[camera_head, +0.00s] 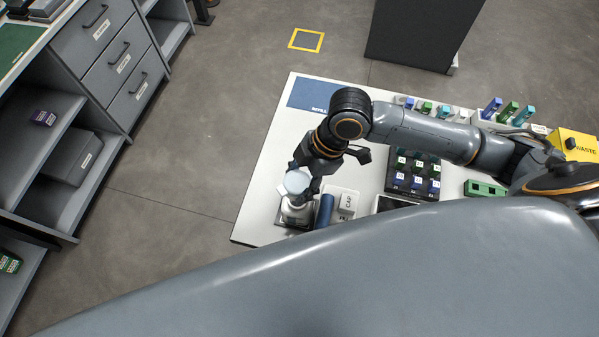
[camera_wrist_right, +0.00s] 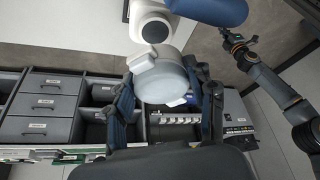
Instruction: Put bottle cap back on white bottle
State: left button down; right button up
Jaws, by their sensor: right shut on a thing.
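My right gripper (camera_head: 299,186) is shut on the round pale bottle cap (camera_head: 296,181). In the right wrist view the cap (camera_wrist_right: 163,78) sits between the two dark fingers of my right gripper (camera_wrist_right: 168,92). The white bottle (camera_head: 297,211) stands at the table's near left corner, just below the gripper and partly hidden by it. In the wrist view the bottle (camera_wrist_right: 151,20) shows a dark round opening close to the cap. Cap and bottle look apart there. My left arm shows at the right of the wrist view; its gripper (camera_wrist_right: 237,46) is too small to read.
A blue cylinder (camera_head: 325,210) stands right beside the bottle. A white block marked CAP (camera_head: 346,201) is to its right. A dark rack (camera_head: 392,182) of vials and a yellow waste box (camera_head: 576,146) are further right. The table's left part (camera_head: 263,190) is clear.

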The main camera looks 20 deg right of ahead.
jog(key=shift+f+n, duration=0.25)
jog(key=shift+n, duration=0.05)
jog(key=shift+s+f+b, duration=0.1)
jog(key=shift+f+b, duration=0.35)
jog(key=shift+b, duration=0.3)
notch_tip(320, 180, down, 3)
jog(key=b, duration=0.3)
jog(key=shift+b, duration=0.4)
jog(key=shift+f, duration=0.1)
jog(key=shift+f, duration=0.4)
jog(key=shift+p, duration=0.3)
